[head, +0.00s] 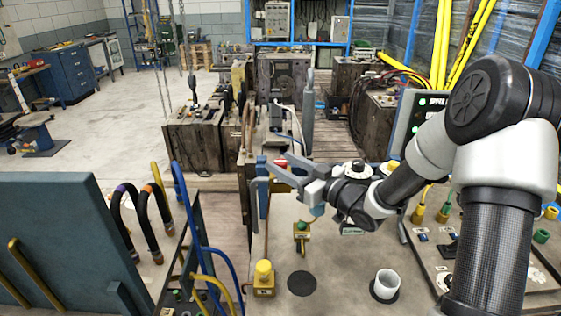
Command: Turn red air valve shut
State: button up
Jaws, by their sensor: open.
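A small red part (281,164), which looks like the red air valve's handle, shows between the fingers of my gripper (277,162). Most of it is hidden by the fingers, so I cannot tell its angle or whether the fingers touch it. My gripper is open and reaches in from the right, fingers pointing left, above the far edge of the bench. A blue part (262,164) shows just left of the fingertips.
The grey bench (335,272) holds a yellow-knobbed box (263,279), a green-knobbed box (301,236) and a white cup (386,284). Blue and yellow hoses (205,250) hang to the left. Large dark mould blocks (195,140) stand behind.

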jog(key=shift+x, duration=0.9)
jog(key=shift+c, duration=0.4)
jog(key=c, duration=1)
